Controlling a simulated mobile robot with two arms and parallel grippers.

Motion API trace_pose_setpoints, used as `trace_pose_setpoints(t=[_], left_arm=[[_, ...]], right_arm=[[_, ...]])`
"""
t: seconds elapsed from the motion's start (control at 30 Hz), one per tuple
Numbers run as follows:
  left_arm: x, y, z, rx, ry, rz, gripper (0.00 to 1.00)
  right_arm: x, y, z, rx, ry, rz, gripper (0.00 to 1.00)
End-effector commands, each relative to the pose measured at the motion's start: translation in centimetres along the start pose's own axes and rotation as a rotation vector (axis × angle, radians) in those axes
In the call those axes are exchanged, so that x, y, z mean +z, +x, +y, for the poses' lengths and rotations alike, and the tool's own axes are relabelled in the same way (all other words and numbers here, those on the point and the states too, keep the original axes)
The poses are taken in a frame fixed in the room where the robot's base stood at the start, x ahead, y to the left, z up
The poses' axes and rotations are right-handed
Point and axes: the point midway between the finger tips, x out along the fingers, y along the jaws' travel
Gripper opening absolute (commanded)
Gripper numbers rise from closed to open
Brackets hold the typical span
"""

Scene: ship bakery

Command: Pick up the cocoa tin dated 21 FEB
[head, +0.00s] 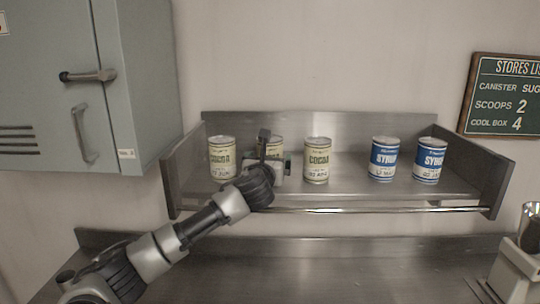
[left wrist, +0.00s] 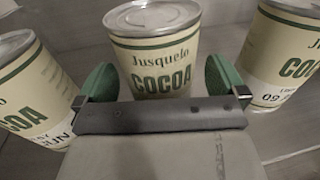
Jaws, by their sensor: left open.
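Three cream and green cocoa tins stand on the metal wall shelf. The middle tin (left wrist: 152,58) faces my left gripper (left wrist: 161,80), which is open with a green pad on either side of the tin's front; its date is hidden behind the gripper. In the head view the gripper (head: 271,158) covers most of this middle tin (head: 276,145). The left cocoa tin (head: 222,157) has a label ending in JUN in the wrist view (left wrist: 30,92). The right cocoa tin (head: 317,161) has a date starting 09 A in the wrist view (left wrist: 285,60). My right gripper is out of view.
Two blue and white syrup tins (head: 384,158) (head: 430,160) stand further right on the shelf (head: 345,190). A rail (head: 400,209) runs along its front. A grey cabinet (head: 85,80) hangs at left. A green stores board (head: 505,97) hangs at right.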

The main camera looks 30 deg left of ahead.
Motion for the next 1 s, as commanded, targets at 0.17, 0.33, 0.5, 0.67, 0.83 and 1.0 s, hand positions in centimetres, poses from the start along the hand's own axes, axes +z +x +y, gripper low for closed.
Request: trace_pose_setpoints(t=[0.17,0.33,0.5,0.67,0.83,1.0], left_arm=[[0.0,0.0,0.0,0.001,0.0,0.0,0.89],[0.0,0.0,0.0,0.001,0.0,0.0,0.63],[0.0,0.0,0.0,0.001,0.0,0.0,0.39],[0.2,0.0,0.1,0.001,-0.001,-0.003,0.39],[0.6,0.0,0.1,0.002,-0.002,-0.005,0.39],[2.6,-0.1,0.1,0.001,-0.003,-0.008,0.39]], right_arm=[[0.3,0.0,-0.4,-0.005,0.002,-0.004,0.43],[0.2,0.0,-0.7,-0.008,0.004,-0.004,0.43],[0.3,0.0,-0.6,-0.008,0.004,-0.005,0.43],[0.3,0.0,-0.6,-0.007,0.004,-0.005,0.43],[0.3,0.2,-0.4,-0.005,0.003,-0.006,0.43],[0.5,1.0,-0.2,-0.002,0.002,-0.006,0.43]])
